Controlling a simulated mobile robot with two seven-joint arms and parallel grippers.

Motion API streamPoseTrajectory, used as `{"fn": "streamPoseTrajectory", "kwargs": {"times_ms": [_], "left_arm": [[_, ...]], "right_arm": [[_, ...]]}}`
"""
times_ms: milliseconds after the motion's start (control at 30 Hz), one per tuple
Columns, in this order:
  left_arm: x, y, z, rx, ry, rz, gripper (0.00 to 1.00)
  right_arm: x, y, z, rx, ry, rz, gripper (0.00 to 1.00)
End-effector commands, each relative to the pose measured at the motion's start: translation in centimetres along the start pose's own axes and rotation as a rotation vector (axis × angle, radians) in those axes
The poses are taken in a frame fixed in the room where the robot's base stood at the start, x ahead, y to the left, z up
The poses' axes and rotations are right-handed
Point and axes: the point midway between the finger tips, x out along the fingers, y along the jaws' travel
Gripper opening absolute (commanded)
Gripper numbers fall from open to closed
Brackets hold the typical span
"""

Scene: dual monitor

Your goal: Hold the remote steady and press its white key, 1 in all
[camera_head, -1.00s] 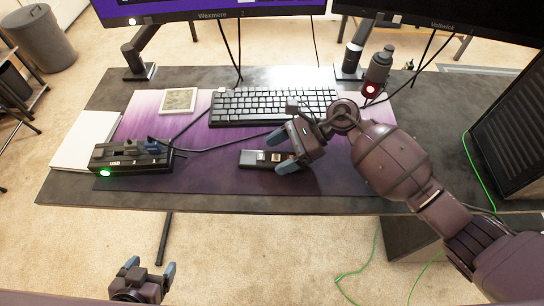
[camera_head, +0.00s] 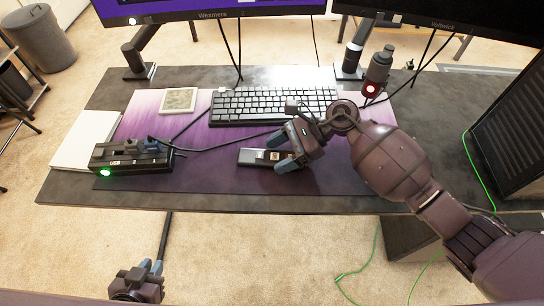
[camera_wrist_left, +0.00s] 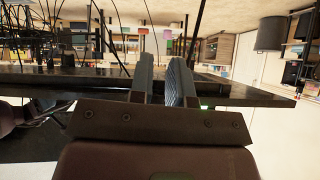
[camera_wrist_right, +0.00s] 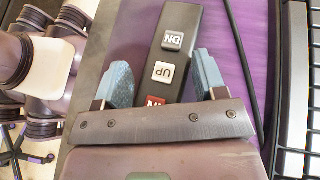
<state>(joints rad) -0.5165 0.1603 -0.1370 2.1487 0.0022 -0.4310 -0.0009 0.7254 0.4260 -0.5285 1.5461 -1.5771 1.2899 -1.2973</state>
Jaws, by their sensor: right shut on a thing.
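The dark remote (camera_head: 250,156) lies at the front of the purple desk mat. In the right wrist view the remote (camera_wrist_right: 184,20) has a grey DN key (camera_wrist_right: 172,40), a white UP key (camera_wrist_right: 160,72) and a red key (camera_wrist_right: 156,101) partly hidden by my gripper. My right gripper (camera_head: 282,151) is shut on the remote, one finger on each side, and covers its right end in the head view. My left gripper (camera_head: 151,265) is empty, low in front of the desk. Its fingers (camera_wrist_left: 160,68) are close together with a narrow gap.
A keyboard (camera_head: 272,106) lies behind the remote, with a cable between them. A black box with a green light (camera_head: 130,157) is at the left. A microphone with a red light (camera_head: 377,68) stands behind my right arm.

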Motion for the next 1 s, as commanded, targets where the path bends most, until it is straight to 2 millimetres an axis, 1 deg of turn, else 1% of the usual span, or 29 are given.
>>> {"fn": "streamPoseTrajectory", "kwargs": {"times_ms": [33,100,433,1000], "left_arm": [[0.04,0.05,0.15,0.000,-0.003,0.001,0.10],[0.03,0.08,0.08,-0.001,-0.001,0.001,0.00],[-0.02,0.15,-0.20,-0.003,0.005,0.002,0.00],[0.05,0.15,0.13,-0.003,-0.002,0.002,0.00]], "right_arm": [[0.28,0.19,-0.66,0.008,0.005,0.004,0.52],[0.29,0.20,-0.68,0.008,0.005,0.004,0.52],[0.30,0.22,-0.78,0.009,0.007,0.004,0.52],[0.33,0.26,-0.91,0.011,0.008,0.005,0.51]]}}
